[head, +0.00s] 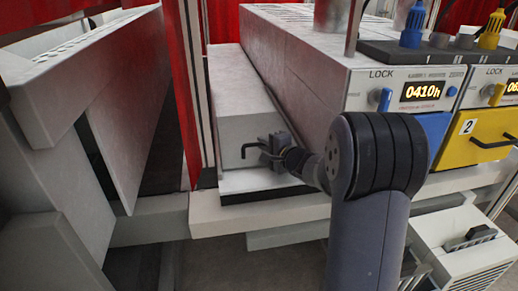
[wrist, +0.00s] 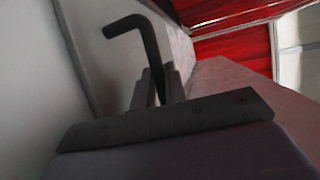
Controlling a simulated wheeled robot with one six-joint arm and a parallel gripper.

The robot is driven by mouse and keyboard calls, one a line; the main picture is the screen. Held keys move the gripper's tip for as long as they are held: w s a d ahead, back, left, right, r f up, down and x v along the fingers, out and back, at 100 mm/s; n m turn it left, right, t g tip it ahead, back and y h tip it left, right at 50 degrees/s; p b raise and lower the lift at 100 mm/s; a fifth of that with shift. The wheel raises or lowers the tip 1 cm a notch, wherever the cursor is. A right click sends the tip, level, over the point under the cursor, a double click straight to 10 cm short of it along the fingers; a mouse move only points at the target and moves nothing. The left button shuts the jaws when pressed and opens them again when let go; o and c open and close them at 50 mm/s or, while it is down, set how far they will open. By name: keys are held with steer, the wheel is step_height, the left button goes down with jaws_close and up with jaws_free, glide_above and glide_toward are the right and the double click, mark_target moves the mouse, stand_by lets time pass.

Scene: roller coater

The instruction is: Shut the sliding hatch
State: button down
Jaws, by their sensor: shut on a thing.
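The hatch seems to be the pale grey block (head: 240,103) left of the control panels in the head view; its pale face (wrist: 75,60) is close in the wrist view. A dark bent bar handle (head: 244,150) sticks out by its front, and it also shows in the wrist view (wrist: 133,21). My gripper (head: 268,147) is at the front end of the block, shut on the handle. In the wrist view my gripper (wrist: 158,85) has the handle between its fingers, with the bent end reaching past them. The exact grip point is partly hidden.
A blue panel (head: 405,95) with a lock knob and a yellow panel (head: 485,130) stand to the right. A pale ledge (head: 270,208) runs below the block. Large grey slabs (head: 125,105) and a red curtain (head: 182,85) are at left.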

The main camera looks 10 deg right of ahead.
steer(key=shift+r, duration=0.15)
steer(key=s+b, duration=0.1)
steer(key=b, duration=0.1)
steer(key=shift+s+b, duration=0.2)
steer(key=shift+b, duration=0.1)
steer(key=shift+s+r+b, duration=0.1)
steer(key=shift+s+b, duration=0.3)
steer(key=c, duration=1.5)
jaws_free()
steer(key=shift+o, duration=0.2)
steer(key=shift+s+d, duration=0.1)
steer(key=shift+s, duration=0.05)
steer(key=b+v, duration=0.1)
steer(key=v, duration=0.9)
steer(key=shift+s+d+b, duration=0.1)
steer(key=shift+s+b, duration=0.25)
